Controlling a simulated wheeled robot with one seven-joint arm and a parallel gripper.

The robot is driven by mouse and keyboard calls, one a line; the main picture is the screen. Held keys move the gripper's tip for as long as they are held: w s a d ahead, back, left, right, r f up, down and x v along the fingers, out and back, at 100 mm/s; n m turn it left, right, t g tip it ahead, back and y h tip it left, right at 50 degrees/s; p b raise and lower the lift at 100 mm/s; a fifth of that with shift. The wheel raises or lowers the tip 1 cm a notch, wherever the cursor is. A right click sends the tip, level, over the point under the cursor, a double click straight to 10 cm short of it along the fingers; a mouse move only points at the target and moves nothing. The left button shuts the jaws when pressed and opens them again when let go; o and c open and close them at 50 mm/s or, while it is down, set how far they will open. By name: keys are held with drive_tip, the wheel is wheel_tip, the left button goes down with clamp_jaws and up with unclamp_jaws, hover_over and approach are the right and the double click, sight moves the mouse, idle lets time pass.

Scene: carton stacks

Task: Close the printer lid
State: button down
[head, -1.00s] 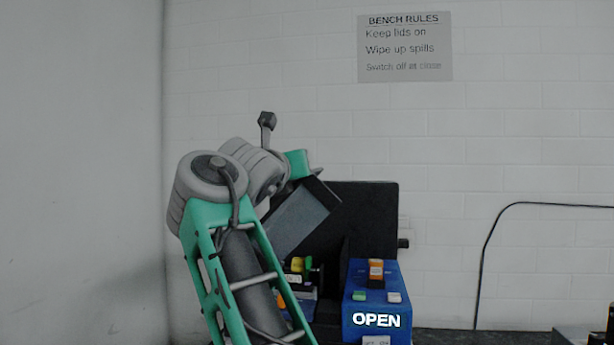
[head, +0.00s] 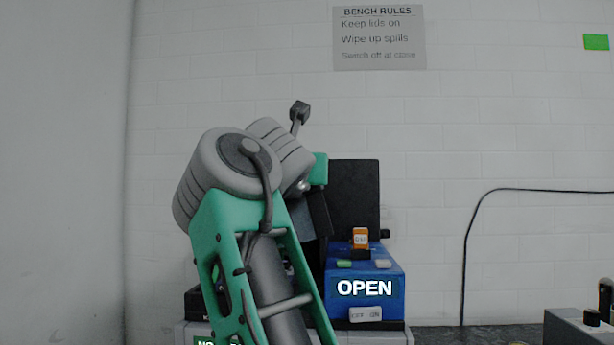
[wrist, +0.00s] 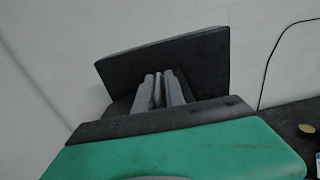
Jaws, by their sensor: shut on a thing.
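The printer's dark lid (head: 355,195) stands raised and upright behind the blue printer part (head: 365,263), which shows the word OPEN. The lid also fills the middle of the wrist view (wrist: 205,62) as a broad dark panel, slightly tilted in the picture. My gripper (wrist: 158,88) has its grey fingers close together at the lid's lower middle and is shut on it. The exact contact is hard to see. In the head view my arm hides the fingers and the left part of the printer.
A grey device (head: 580,328) with dark knobs stands at the lower right. A black cable (head: 475,225) runs down the wall to the bench. A bench rules sign (head: 379,38) hangs on the wall.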

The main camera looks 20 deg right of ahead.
sight(304, 200)
drive_tip(key=f+b, duration=0.2)
drive_tip(key=f, duration=0.1)
drive_tip(key=shift+d+f+b, duration=0.35)
drive_tip(key=shift+f+b, duration=0.05)
drive_tip(key=shift+s+d+f+b, duration=0.1)
drive_tip(key=shift+d+f+b, duration=0.15)
drive_tip(key=shift+f+b, duration=0.6)
drive_tip(key=shift+r, duration=0.2)
drive_tip(key=c, duration=1.7)
unclamp_jaws()
drive_tip(key=shift+o, duration=1)
drive_tip(key=shift+d+r, duration=0.1)
drive_tip(key=shift+s, duration=0.1)
drive_tip(key=v, duration=0.7)
drive_tip(key=shift+s+b, duration=0.25)
drive_tip(key=shift+b, duration=0.05)
drive_tip(key=shift+s, duration=0.1)
